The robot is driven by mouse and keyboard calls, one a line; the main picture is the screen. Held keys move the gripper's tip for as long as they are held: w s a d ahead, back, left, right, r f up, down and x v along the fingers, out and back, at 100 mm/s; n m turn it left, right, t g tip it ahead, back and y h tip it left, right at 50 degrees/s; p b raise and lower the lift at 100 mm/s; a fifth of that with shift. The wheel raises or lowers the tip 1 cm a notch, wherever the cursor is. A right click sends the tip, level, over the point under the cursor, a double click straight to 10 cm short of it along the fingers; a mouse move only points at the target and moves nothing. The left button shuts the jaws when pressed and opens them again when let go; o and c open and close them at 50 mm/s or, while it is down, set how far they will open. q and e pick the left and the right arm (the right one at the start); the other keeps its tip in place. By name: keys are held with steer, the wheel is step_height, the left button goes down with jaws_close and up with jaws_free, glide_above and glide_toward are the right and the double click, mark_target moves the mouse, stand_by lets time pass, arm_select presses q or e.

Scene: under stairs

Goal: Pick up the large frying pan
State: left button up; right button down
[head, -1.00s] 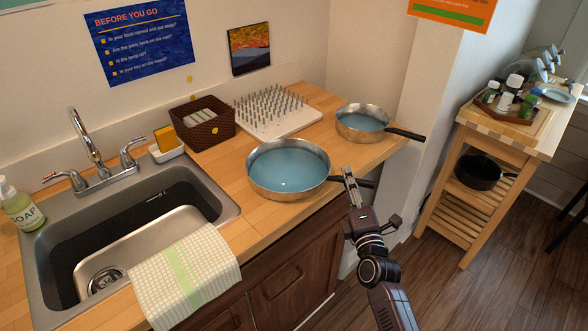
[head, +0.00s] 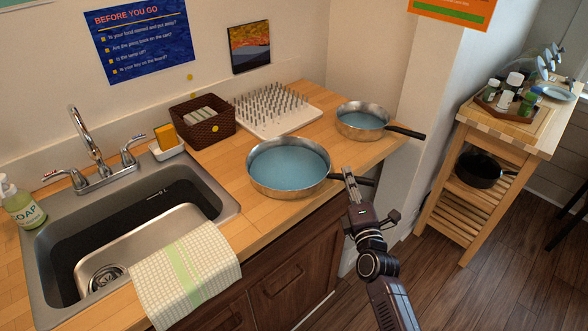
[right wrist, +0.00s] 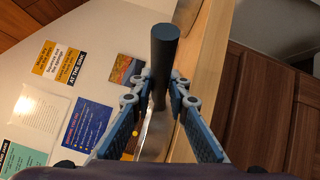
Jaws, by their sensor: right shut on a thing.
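The large frying pan (head: 287,166), silver outside with a blue-grey inside, is at the counter's front edge right of the sink. Its dark handle points right, past the edge. My right gripper (head: 349,174) is at the handle, close to the pan's rim. In the right wrist view the dark round handle (right wrist: 165,50) lies between the fingers of my right gripper (right wrist: 162,92), which are shut on it. I cannot tell whether the pan's base still touches the counter. My left gripper is out of view.
A smaller pan (head: 362,121) stands behind, its black handle past the counter's right end. A white spiked rack (head: 275,112) and a brown basket (head: 204,128) sit behind the large pan. The sink (head: 130,235) is left. A wooden cart (head: 470,190) holds a black pan (head: 482,170).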

steer(key=shift+w+r, duration=0.1)
steer(key=shift+r, duration=0.1)
steer(key=shift+r, duration=0.2)
steer(key=shift+r, duration=1.15)
step_height(320, 180, up, 17)
stand_by(0.3)
steer(key=shift+r, duration=0.2)
stand_by(0.3)
